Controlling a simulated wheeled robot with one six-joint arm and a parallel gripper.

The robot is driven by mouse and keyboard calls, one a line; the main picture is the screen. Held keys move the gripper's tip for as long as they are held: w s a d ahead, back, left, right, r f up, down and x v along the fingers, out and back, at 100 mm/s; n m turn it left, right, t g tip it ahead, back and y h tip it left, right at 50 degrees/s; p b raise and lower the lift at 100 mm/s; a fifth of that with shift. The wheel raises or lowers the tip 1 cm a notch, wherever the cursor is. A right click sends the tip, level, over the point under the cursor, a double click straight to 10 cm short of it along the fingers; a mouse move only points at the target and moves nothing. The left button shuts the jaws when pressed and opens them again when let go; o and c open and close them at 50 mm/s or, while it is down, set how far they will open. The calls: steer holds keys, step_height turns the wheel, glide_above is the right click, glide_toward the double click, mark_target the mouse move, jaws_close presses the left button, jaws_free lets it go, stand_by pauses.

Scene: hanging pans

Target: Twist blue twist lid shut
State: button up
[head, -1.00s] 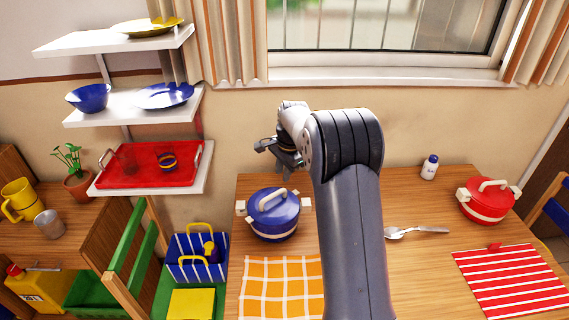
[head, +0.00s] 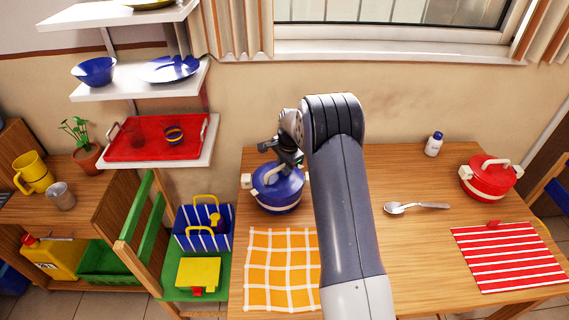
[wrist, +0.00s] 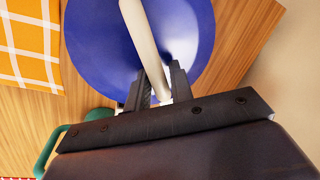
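The blue pot (head: 278,203) stands on the wooden table. Its blue lid (head: 272,180) carries a cream arched handle and lies on the pot; I cannot tell how it is turned. In the wrist view the lid (wrist: 95,45) fills the top middle, with the handle (wrist: 143,38) running down between my fingers. My gripper (head: 284,160) is over the lid from behind and right. The gripper body hides the handle's near end.
An orange checked cloth (head: 282,270) lies in front of the pot. A spoon (head: 415,207), a red pot (head: 490,182), a striped red mat (head: 508,257) and a small bottle (head: 433,145) are to the right. Shelves (head: 165,153) are on the left wall.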

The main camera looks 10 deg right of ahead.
steer(key=shift+c, duration=0.2)
jaws_close()
steer(key=shift+m, duration=1)
steer(key=shift+m+h+b, duration=0.4)
steer(key=shift+m, duration=0.5)
steer(key=shift+m, duration=0.9)
